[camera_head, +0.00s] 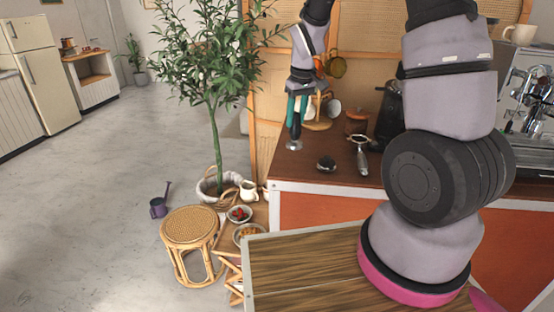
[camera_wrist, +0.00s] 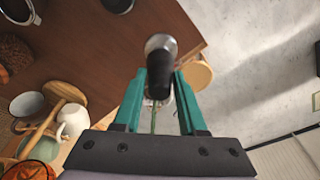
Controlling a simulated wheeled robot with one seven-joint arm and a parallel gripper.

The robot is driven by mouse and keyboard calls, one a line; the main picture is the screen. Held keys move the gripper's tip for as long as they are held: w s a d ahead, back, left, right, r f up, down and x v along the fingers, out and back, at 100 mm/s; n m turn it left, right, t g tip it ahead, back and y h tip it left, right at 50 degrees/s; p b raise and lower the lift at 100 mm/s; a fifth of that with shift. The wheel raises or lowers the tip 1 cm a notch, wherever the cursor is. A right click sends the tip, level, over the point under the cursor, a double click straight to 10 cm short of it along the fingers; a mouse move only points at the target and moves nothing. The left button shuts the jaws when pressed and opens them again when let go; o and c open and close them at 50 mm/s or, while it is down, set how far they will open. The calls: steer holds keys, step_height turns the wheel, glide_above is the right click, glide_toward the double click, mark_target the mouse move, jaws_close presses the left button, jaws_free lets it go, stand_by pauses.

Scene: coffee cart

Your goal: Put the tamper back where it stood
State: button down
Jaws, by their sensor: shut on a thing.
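The tamper has a black handle and a steel base (camera_head: 294,145). It hangs upright, base down, near the far left corner of the wooden counter (camera_head: 310,178). My gripper (camera_head: 297,112) is shut on its handle with teal fingers. In the wrist view my gripper (camera_wrist: 160,85) has the tamper's black handle (camera_wrist: 160,76) between its fingers, with the steel part beyond. The base is at or just above the counter top; I cannot tell whether it touches. Part of the handle is hidden by the fingers.
A small dark round item (camera_head: 326,163) and a portafilter (camera_head: 361,157) lie to the right of the tamper. A mug stand (camera_head: 319,125) with cups stands behind. An espresso machine (camera_head: 532,110) is at far right. The counter's left edge is close to the tamper.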

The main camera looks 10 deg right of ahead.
mark_target(295, 140)
step_height(295, 140, down, 4)
steer(key=shift+a+f, duration=0.1)
steer(key=shift+a, duration=0.05)
steer(key=shift+f, duration=1.85)
steer(key=shift+c, duration=2.3)
jaws_free()
steer(key=shift+f, duration=0.15)
